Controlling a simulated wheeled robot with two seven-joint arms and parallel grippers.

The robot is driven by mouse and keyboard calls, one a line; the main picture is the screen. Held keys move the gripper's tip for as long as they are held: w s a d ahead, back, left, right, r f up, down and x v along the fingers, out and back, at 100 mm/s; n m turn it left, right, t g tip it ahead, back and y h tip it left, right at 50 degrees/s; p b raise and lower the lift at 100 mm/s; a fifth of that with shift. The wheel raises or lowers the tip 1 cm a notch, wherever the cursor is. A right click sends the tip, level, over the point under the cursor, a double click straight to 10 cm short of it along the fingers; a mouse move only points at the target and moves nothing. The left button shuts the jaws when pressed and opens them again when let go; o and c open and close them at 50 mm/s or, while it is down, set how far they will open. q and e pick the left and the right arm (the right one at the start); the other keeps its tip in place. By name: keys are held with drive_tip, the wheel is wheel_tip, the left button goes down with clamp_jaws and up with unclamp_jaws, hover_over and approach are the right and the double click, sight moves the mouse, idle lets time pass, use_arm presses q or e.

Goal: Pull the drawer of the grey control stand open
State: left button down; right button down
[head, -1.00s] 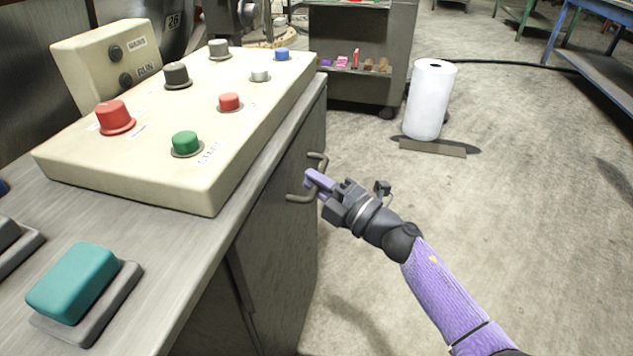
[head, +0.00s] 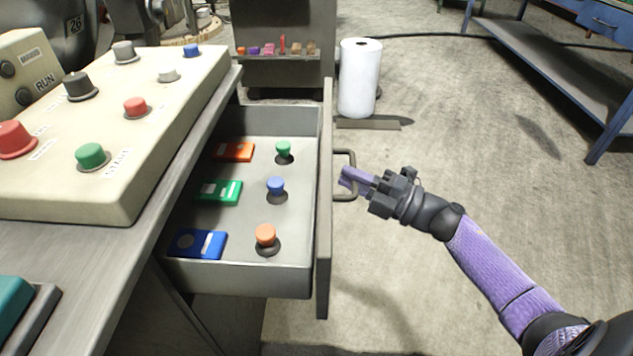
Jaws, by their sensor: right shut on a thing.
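The drawer (head: 225,277) of the grey control stand (head: 187,150) stands well out from the stand. Inside it lie an orange card (head: 234,151), a green card (head: 220,191) and a blue card (head: 197,244). Beside them stand a green knob (head: 283,148), a blue knob (head: 275,185) and an orange knob (head: 265,234). The drawer front (head: 324,210) carries a bar handle (head: 352,174). My right gripper (head: 348,179), with purple fingers, is shut on the handle from the right. My left gripper is not in view.
A cream control panel (head: 125,185) with several buttons sits on top of the stand. A teal block (head: 12,303) is at the lower left. A white roll (head: 358,80) stands on the floor behind. A blue bench (head: 545,70) is at the far right. The floor around my right arm is clear.

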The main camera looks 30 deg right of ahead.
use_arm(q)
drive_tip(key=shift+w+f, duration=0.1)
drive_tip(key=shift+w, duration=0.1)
use_arm(e)
drive_tip(key=s+d, duration=0.1)
drive_tip(key=d, duration=0.1)
drive_tip(key=s+d, duration=0.1)
drive_tip(key=shift+s+d, duration=0.3)
drive_tip(key=shift+d, duration=0.1)
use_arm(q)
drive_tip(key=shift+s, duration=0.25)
use_arm(e)
drive_tip(key=c, duration=0.6)
unclamp_jaws()
drive_tip(key=shift+c, duration=0.2)
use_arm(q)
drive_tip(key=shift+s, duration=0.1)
